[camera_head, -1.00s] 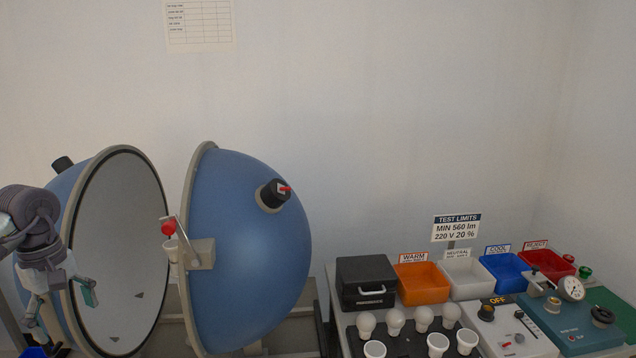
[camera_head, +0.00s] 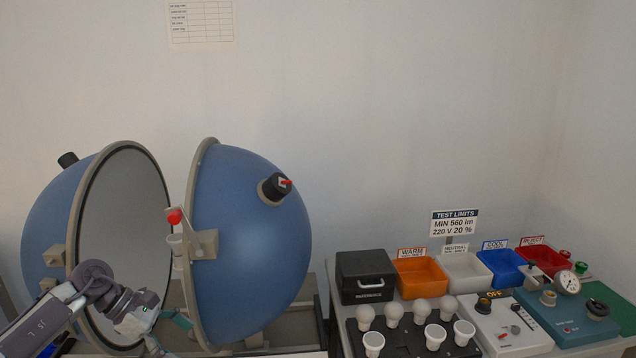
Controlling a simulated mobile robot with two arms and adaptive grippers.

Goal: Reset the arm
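My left arm comes in from the lower left, and its gripper (camera_head: 170,335) is low in front of the open blue sphere. Its teal-tipped fingers look spread apart, with nothing seen between them; the lower finger is partly cut by the frame's bottom. The sphere's left half (camera_head: 45,225) shows its pale grey inside face. The right half (camera_head: 250,240) stands apart from it, with a red-knobbed latch (camera_head: 175,217) on its rim. The gripper is near the gap between the halves; I cannot tell whether it touches either. My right gripper is not in view.
At the right, a black tray (camera_head: 400,347) holds several white bulbs. Behind it are a black case (camera_head: 365,275) and orange (camera_head: 420,278), white (camera_head: 466,270), blue (camera_head: 502,267) and red (camera_head: 545,260) bins. A switch box (camera_head: 510,325) and teal gauge panel (camera_head: 570,320) stand beside.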

